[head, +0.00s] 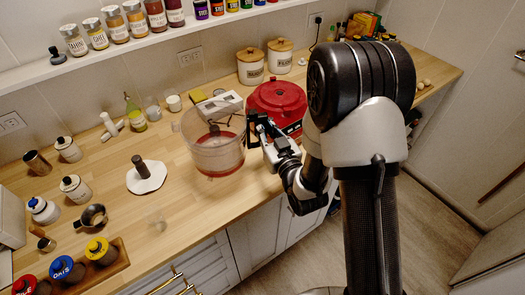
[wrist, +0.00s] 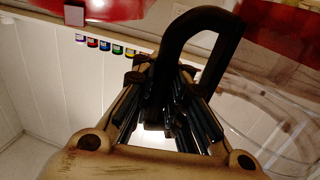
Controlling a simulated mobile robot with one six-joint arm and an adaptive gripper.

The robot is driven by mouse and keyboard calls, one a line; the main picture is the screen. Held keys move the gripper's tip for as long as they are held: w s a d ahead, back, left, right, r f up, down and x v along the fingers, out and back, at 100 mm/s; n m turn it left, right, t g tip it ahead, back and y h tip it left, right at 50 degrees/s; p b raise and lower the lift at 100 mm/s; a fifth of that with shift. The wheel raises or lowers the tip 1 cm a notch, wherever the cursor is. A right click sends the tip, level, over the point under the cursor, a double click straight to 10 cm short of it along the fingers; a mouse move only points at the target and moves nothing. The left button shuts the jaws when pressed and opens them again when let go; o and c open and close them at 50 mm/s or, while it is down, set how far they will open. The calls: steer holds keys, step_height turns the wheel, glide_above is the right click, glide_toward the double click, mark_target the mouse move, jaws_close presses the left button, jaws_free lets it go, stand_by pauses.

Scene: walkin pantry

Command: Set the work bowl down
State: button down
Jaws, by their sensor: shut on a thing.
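The work bowl (head: 214,158) is a clear, round tub with a reddish band low in its wall, upright over the middle of the wooden counter. I cannot tell whether its base touches the counter. My gripper (head: 268,133) is at its right side, shut on the bowl's dark handle. In the wrist view the black handle loop (wrist: 205,50) rises between the fingers of my gripper (wrist: 168,105). The bowl's clear wall (wrist: 285,115) curves at the right there. The fingers hide part of the handle.
A red lidded pot (head: 277,97) stands close behind my gripper. A white appliance (head: 222,104) is behind the bowl. A white plate with a dark post (head: 146,178) lies to the left. Bare counter (head: 205,205) lies in front.

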step_height(320, 180, down, 8)
steer(key=shift+f+b, duration=0.15)
steer(key=shift+b, duration=0.85)
steer(key=shift+f, duration=0.1)
steer(key=shift+f+b, duration=0.1)
steer(key=shift+b, duration=0.2)
steer(key=c, duration=1.6)
jaws_free()
